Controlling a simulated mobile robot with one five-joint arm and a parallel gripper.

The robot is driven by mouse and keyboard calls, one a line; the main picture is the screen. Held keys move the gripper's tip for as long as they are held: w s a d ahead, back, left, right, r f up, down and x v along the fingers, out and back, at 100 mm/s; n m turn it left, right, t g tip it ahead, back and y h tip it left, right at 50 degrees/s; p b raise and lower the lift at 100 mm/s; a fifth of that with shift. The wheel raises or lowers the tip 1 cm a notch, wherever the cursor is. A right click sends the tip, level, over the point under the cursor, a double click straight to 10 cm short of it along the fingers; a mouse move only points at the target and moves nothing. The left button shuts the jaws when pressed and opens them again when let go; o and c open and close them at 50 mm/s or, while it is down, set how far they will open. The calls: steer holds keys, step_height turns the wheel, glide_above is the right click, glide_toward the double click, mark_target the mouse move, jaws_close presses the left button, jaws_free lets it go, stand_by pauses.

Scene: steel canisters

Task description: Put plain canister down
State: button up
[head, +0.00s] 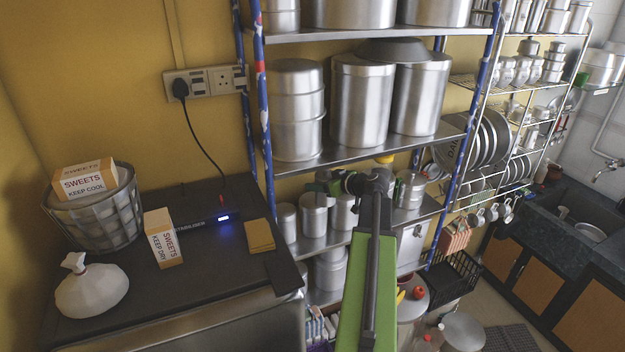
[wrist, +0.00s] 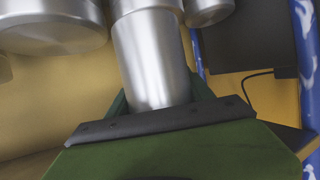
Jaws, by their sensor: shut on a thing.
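The plain canister (head: 314,216), a smooth steel cylinder, is at the lower shelf (head: 340,238) of the rack, near its left post. My gripper (head: 328,186) reaches in from the front and is shut on its upper part. In the wrist view the canister (wrist: 148,55) stands between the green fingers of my gripper (wrist: 160,100), with its far end toward the picture's top. I cannot tell whether its base touches the shelf.
A smaller canister (head: 286,222) stands just left and another canister (head: 344,212) just right. Large canisters (head: 362,100) fill the shelf above. The blue post (head: 258,80) is close on the left. A black counter (head: 190,285) holds sweets boxes and a basket.

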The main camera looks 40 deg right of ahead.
steer(key=shift+w, duration=0.7)
steer(key=w, duration=0.3)
steer(key=shift+w+f+b, duration=0.5)
steer(key=shift+f+b, duration=0.25)
steer(key=shift+f, duration=0.25)
steer(key=shift+s+r, duration=0.15)
steer(key=shift+r, duration=0.1)
steer(key=shift+f, duration=0.25)
steer(key=o, duration=1.6)
steer(key=shift+r, duration=0.1)
steer(key=shift+o, duration=0.2)
